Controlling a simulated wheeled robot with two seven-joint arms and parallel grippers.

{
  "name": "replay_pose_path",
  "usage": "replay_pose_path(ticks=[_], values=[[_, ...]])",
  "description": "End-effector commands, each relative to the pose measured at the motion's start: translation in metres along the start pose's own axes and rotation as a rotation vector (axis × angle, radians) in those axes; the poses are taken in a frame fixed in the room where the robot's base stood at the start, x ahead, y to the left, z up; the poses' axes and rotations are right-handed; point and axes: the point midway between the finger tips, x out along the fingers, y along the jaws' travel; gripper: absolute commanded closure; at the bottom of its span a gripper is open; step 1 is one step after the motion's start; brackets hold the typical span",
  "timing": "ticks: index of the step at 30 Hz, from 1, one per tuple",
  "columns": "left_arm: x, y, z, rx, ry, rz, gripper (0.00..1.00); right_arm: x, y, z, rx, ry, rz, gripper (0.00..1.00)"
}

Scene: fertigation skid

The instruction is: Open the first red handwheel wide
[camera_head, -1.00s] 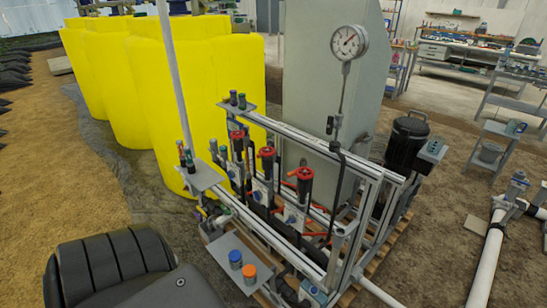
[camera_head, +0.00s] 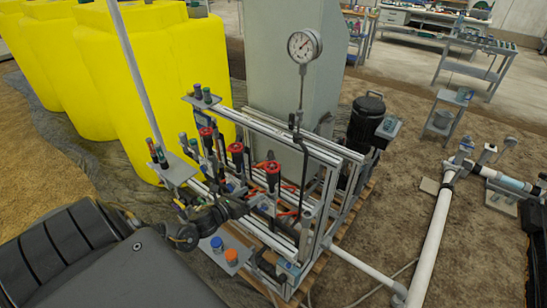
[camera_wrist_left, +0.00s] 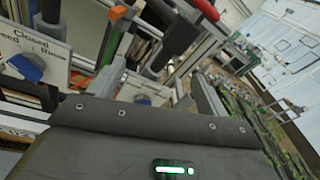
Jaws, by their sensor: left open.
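Three red handwheels sit on black upright valve bodies in a row on the metal skid frame: a far one (camera_head: 206,132), a middle one (camera_head: 236,148) and a near one (camera_head: 272,167). I cannot tell which counts as the first. My left gripper (camera_head: 240,207) is open, low at the left side of the skid, below and apart from the handwheels. Its fingertips are hard to make out against the dark pipework. The left wrist view shows a red part (camera_wrist_left: 207,9) on a black body at the top, probably a handwheel.
A pressure gauge (camera_head: 304,45) stands on a thin post above the frame. A small shelf (camera_head: 222,256) holds blue and orange caps. Yellow tanks (camera_head: 150,85) stand behind.

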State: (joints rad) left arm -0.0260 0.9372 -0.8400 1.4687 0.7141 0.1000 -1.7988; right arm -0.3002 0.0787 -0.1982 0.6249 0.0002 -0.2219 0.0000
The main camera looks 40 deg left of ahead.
Motion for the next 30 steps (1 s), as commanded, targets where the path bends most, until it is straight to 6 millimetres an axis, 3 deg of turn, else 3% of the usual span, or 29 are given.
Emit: replay_pose_path(ticks=[1, 3, 6, 12, 16, 30], values=[[-0.002, -0.010, 0.028, 0.099, -0.024, -0.043, 0.23, -0.010, -0.003, -0.001, 0.001, 0.000, -0.004, 0.64], [-0.004, -0.019, 0.051, 0.216, -0.056, -0.085, 0.23, -0.014, -0.005, -0.002, 0.002, 0.001, -0.007, 0.64], [-0.007, -0.027, 0.068, 0.314, -0.085, -0.117, 0.23, -0.016, -0.006, -0.002, 0.002, 0.001, -0.007, 0.64], [-0.007, -0.030, 0.074, 0.357, -0.099, -0.130, 0.23, -0.016, -0.003, -0.001, 0.000, -0.001, -0.004, 0.64], [0.004, -0.032, 0.076, 0.356, -0.102, -0.128, 0.23, -0.020, 0.000, 0.000, -0.001, -0.002, -0.001, 0.64], [0.083, -0.043, 0.081, 0.353, -0.100, -0.126, 0.23, -0.038, 0.003, -0.001, -0.004, -0.004, 0.002, 0.64]])
